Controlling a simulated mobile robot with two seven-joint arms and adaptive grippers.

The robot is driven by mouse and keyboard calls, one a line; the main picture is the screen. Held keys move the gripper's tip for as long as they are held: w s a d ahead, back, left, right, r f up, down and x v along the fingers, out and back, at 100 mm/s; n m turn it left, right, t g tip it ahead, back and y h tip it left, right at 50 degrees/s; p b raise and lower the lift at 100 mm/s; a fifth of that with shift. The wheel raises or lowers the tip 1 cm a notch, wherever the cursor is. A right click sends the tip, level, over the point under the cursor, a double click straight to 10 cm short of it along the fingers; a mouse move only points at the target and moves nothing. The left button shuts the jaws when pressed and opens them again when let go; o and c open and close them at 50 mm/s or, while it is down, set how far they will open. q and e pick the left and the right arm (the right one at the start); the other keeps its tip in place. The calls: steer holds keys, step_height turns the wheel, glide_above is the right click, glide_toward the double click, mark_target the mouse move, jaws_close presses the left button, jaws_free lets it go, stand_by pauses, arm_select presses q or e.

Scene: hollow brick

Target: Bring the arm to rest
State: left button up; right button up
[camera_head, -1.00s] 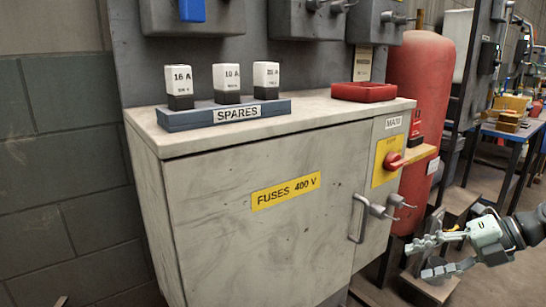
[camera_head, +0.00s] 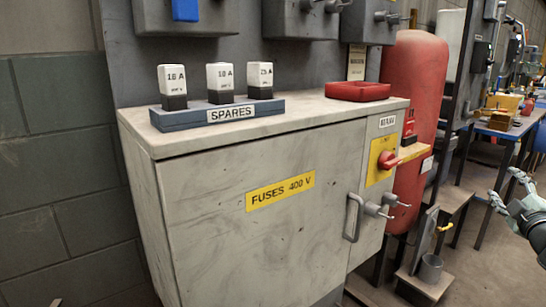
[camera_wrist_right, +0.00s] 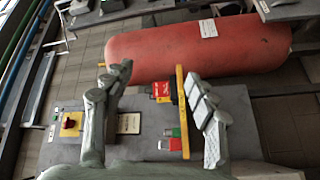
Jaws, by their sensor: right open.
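My right gripper (camera_head: 504,187) is at the right edge of the head view, its fingers spread and nothing between them. It is in the air, well to the right of the grey fuse cabinet (camera_head: 235,235), and touches nothing there. In the right wrist view both fingers of the right gripper (camera_wrist_right: 158,72) show apart, with a red cylinder and a grey surface beyond them. My left gripper is in neither view. The cabinet door is shut, with its handle (camera_head: 353,218) at the right. A red rotary switch (camera_head: 387,160) sits on a yellow plate.
A spares block (camera_head: 190,121) with three fuses and a red tray (camera_head: 358,91) stand on the cabinet top. A red cylinder (camera_head: 412,75) stands right of the cabinet. A low wooden step (camera_head: 425,287) with a grey cup (camera_head: 430,268) is below.

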steer(key=s+d+f+m+g+h, duration=0.4)
steer(key=s+d+f+m+g, duration=0.6)
steer(key=f, duration=0.3)
steer(key=s+a+f+n+g+y, duration=0.15)
steer(key=s+a+f, duration=0.35)
steer(key=a+f, duration=0.7)
steer(key=s+a+f+n+g+y, duration=0.1)
steer(key=s+a+f+y, duration=0.3)
steer(key=a+f, duration=0.7)
steer(key=s+a+f+g+y, duration=0.1)
steer(key=s+a+f, duration=0.5)
steer(key=s+a, duration=0.3)
steer(key=s+a+f+g+y, duration=0.1)
steer(key=s+a+f+y, duration=0.1)
steer(key=s+a+f, duration=0.5)
steer(key=s+a, duration=0.2)
steer(key=a, duration=0.2)
steer(key=shift+s+f+m, duration=0.2)
steer(key=shift+s+m, duration=0.1)
steer(key=shift+m, duration=0.05)
steer(key=shift+a+g+y, duration=0.1)
steer(key=shift+g+y, duration=0.15)
